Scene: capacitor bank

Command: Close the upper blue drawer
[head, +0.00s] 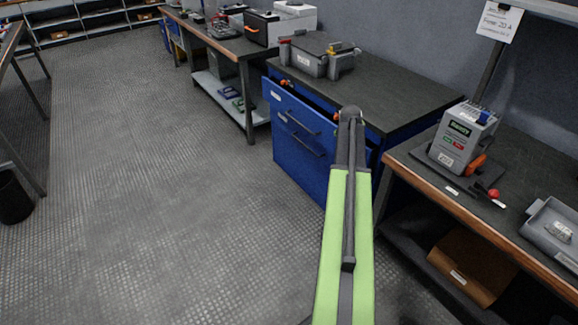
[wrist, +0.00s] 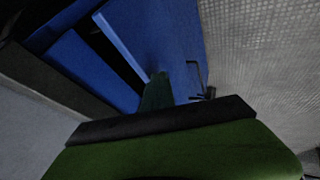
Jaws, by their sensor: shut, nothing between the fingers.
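The blue cabinet (head: 308,170) stands under a dark worktop in the middle of the head view. Its upper blue drawer (head: 286,101) is pulled partly out, with a gap between its front and the cabinet. The drawer has a dark bar handle, and a second handle shows below it. In the wrist view, a blue drawer front (wrist: 175,35) with a dark handle fills the upper middle. My green and dark arm reaches up to the cabinet's right part in the head view and hides some of it.
Grey boxes (head: 318,58) stand on the cabinet's worktop (head: 400,92). A bench at the right carries a grey device (head: 464,138) and a tray (head: 552,232), with a brown box (head: 472,265) beneath. The patterned floor (head: 170,190) left of the cabinet is clear.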

